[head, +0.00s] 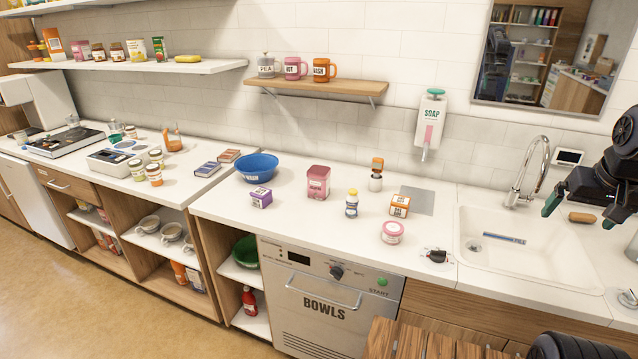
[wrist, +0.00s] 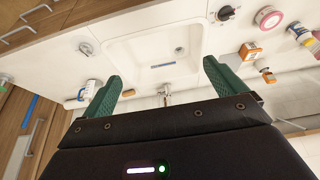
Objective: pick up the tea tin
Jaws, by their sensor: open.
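A dusty-pink square tin (head: 318,182) with a pale label stands upright on the white counter, right of the blue bowl. It looks like the tea tin, but its label is too small to read. My gripper (head: 583,208) is at the far right, above the sink area and well apart from the tin. Its green fingers are spread and empty, as the wrist view also shows (wrist: 158,82). I cannot make out the tin in the wrist view.
A wooden shelf (head: 320,87) hangs above.

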